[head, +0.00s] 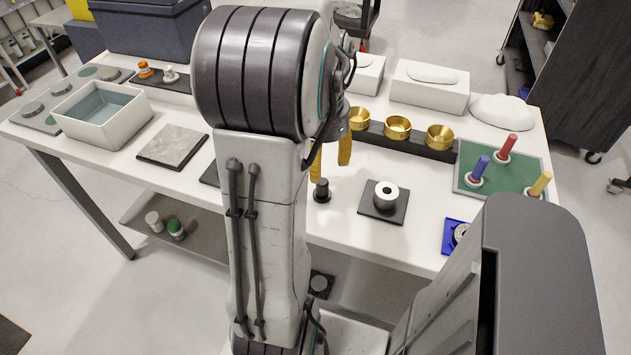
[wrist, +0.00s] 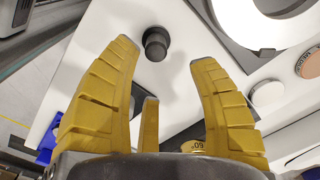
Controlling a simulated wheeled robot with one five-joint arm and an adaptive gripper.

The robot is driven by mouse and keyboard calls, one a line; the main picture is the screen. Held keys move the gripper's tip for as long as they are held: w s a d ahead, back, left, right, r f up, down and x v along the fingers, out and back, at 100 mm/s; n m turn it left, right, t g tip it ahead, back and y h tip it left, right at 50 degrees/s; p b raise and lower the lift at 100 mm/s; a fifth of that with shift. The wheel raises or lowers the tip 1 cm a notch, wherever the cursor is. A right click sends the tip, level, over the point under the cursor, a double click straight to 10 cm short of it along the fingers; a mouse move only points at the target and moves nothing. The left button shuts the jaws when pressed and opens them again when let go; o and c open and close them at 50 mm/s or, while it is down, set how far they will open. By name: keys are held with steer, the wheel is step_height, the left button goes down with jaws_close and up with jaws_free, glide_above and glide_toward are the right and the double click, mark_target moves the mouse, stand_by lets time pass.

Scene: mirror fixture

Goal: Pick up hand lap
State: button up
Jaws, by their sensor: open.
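A small black knob-shaped piece, which I take for the hand lap (head: 321,191), stands upright on the white table, just in front of and below my gripper's fingers. In the wrist view the same dark piece (wrist: 156,44) lies near the fingertips, between and slightly beyond them, towards the left finger. My gripper (head: 331,162) has yellow fingers, spread apart and pointing down. In the wrist view my gripper (wrist: 164,52) is open and empty. The fingers look apart from the piece; their exact height above it is hard to tell.
A white ring-shaped piece on a dark pad (head: 376,214) is to the right. Brass cups (head: 397,127) stand in a black rack (head: 376,136) behind. A green tray (head: 520,174) with coloured-handled tools and a blue pad (head: 450,238) are further right. My arm hides the table's middle.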

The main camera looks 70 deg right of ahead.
mark_target(323, 181)
steer(key=shift+s+a+m, duration=0.15)
steer(key=shift+a+m, duration=0.15)
steer(key=shift+m, duration=0.8)
steer(key=shift+f, duration=3.7)
jaws_close()
